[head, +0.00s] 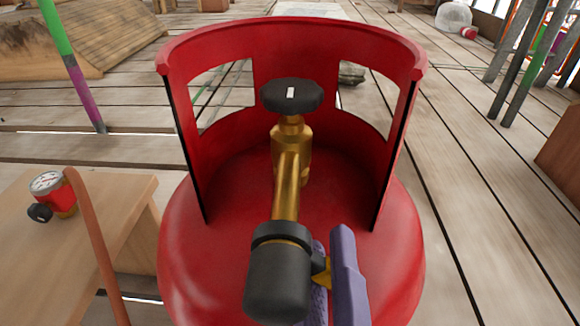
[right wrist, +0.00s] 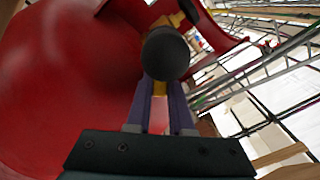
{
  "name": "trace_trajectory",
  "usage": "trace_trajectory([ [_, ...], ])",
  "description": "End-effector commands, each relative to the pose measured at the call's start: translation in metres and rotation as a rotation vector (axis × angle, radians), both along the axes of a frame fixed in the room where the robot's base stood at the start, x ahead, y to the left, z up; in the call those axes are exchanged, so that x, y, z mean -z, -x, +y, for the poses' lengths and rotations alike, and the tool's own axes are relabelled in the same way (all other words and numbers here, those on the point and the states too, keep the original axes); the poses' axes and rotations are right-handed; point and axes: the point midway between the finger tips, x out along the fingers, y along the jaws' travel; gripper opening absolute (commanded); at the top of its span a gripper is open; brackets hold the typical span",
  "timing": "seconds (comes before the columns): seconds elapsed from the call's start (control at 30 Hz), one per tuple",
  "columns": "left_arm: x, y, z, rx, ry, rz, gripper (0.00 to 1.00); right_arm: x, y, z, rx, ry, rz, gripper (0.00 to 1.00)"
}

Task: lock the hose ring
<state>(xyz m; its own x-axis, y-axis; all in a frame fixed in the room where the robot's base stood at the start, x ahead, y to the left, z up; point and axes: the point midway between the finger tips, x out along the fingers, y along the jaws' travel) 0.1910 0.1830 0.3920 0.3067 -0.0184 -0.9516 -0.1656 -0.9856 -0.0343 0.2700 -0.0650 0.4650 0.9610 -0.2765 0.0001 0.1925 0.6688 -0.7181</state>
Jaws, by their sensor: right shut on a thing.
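The red gas cylinder (head: 215,255) stands upright in the middle of the head view, with a tall collar around its top. A brass valve (head: 290,160) with a black knob (head: 291,96) rises inside the collar. The black hose ring (head: 278,285) sits at the near end of the valve's brass pipe; its dark round end shows in the right wrist view (right wrist: 166,54). My right gripper (head: 331,268) has its purple fingers shut on a small brass tab (right wrist: 160,88) at the ring's right side. The fingers hide part of the tab. My left gripper is not in view.
A wooden table (head: 130,190) at the left holds a red gauge (head: 55,190) with a black knob. A brown curved strip (head: 97,245) crosses that table's front. Poles (head: 520,70) stand at the back right. The plank floor right of the cylinder is mostly clear.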

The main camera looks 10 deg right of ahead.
Motion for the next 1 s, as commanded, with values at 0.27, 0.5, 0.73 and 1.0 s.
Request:
trace_trajectory([
  [0.27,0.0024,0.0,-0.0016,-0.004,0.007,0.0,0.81,0.0009,-0.0002,0.0011,-0.001,-0.032,-0.008,0.0],
  [0.5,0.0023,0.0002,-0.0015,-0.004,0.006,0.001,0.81,0.0008,-0.0002,0.0012,-0.001,-0.033,-0.009,0.0],
  [0.73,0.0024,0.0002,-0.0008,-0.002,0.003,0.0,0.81,0.0009,-0.0002,0.0012,-0.001,-0.032,-0.008,0.38],
  [1.0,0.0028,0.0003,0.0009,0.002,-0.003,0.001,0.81,0.0026,0.0,0.0017,-0.003,-0.031,-0.003,0.5],
])
